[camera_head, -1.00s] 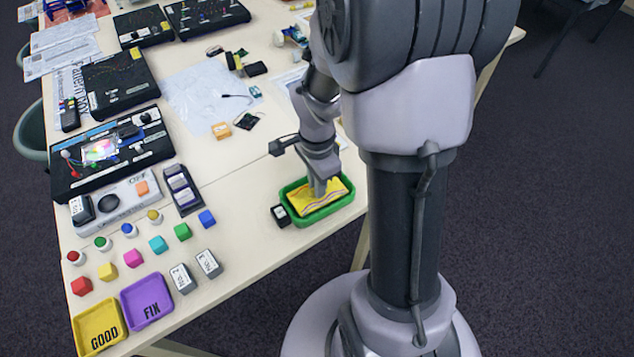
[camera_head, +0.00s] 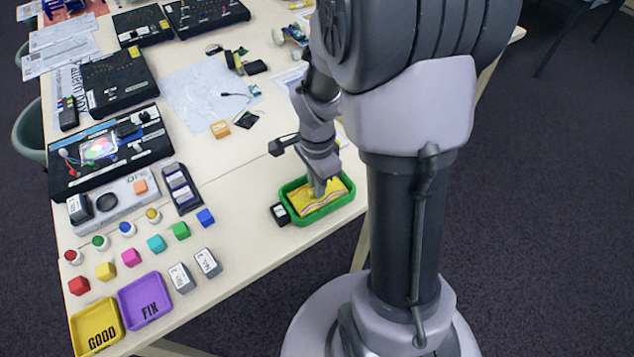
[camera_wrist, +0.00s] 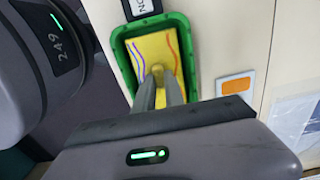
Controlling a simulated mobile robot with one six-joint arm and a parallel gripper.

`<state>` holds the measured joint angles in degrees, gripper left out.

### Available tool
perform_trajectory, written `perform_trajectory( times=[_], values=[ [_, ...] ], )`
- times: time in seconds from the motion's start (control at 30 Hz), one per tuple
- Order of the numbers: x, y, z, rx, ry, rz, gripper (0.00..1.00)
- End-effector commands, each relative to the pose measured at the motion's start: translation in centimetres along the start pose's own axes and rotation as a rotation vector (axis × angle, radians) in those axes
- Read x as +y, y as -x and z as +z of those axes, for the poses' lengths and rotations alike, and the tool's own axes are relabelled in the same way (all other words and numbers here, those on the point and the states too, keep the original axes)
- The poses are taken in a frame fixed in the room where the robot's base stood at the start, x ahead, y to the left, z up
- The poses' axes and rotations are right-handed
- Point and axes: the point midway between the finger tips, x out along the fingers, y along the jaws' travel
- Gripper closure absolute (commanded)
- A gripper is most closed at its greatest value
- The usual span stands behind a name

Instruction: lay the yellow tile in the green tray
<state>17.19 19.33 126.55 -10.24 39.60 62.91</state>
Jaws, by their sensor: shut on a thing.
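The green tray (camera_head: 345,203) stands near the right edge of the table; it also shows in the wrist view (camera_wrist: 187,36). The yellow tile (camera_head: 312,203) is inside the tray's rim and carries a red and a purple wavy line, seen in the wrist view (camera_wrist: 152,48). My gripper (camera_head: 319,193) reaches down into the tray, and its fingers (camera_wrist: 160,98) are shut on the tile. The fingers hide part of the tile. I cannot tell whether the tile rests fully on the tray floor.
A small black block with a white label (camera_head: 280,214) stands close beside the tray's left side. Coloured cubes, a purple tray (camera_head: 146,300) and a yellow tray (camera_head: 97,328) are at the front left. An orange piece (camera_head: 220,129) lies behind.

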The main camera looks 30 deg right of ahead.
Motion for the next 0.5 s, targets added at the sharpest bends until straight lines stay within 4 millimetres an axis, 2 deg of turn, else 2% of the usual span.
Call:
perform_trajectory(
  times=[0.5],
  values=[
    [0.00, -0.86, 0.00, 0.000, 0.000, 0.000, 1.00]
  ],
)
